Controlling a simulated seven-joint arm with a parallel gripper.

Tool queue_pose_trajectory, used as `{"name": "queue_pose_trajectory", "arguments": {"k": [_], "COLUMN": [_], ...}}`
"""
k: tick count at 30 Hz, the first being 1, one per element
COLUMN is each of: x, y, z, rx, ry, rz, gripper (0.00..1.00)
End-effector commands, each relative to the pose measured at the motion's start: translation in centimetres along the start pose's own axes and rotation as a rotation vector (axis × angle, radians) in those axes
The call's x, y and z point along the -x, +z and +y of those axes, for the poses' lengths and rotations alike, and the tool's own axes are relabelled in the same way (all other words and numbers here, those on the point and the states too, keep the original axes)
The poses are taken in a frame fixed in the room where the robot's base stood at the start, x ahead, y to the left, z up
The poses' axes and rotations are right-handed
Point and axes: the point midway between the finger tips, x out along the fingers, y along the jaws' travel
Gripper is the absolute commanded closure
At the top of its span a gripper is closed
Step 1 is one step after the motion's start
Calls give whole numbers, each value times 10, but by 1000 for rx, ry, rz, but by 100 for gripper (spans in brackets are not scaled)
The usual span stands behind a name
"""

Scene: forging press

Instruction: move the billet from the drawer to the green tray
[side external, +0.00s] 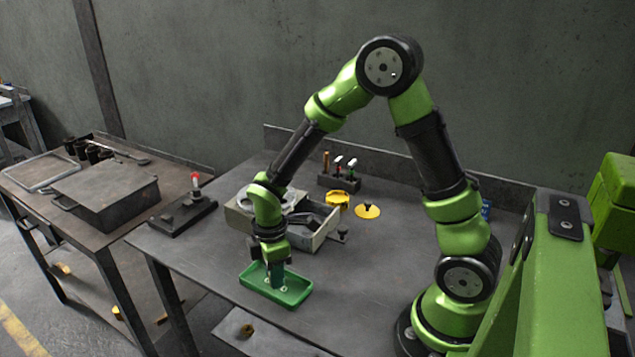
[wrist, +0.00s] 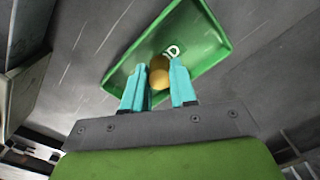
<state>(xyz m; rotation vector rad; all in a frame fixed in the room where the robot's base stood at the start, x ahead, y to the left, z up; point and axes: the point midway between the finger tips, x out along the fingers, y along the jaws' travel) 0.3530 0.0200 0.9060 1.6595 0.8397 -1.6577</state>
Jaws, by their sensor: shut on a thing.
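My gripper (wrist: 159,85) is shut on the billet (wrist: 160,75), a small brass-coloured cylinder between its two teal fingers in the wrist view. The green tray (wrist: 205,60) lies behind the billet in that view. In the side view my gripper (side external: 277,283) points down over the green tray (side external: 300,297), with its fingertips at or just above the tray floor. I cannot tell whether the billet touches the tray. The billet is hidden in the side view. The drawer (side external: 322,232) is on the grey box behind my gripper and is partly hidden by my arm.
A second table with a metal case (side external: 105,195) is at left. The table right of the tray is clear.

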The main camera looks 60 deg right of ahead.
Motion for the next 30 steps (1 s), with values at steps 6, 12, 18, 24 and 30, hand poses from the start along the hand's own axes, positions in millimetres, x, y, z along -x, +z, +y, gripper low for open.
{"name": "queue_pose_trajectory", "arguments": {"k": [6, 12, 18, 24, 30], "x": [-2, -2, 7, 44, 87], "y": [0, 0, 0, 0, 0], "z": [0, 0, 1, 2, 1], "rx": [0, 0, -1, -2, 0], "ry": [0, 0, 3, 6, 6], "rz": [-1, 0, 2, 3, 3], "gripper": [49, 48, 48, 48, 48]}}
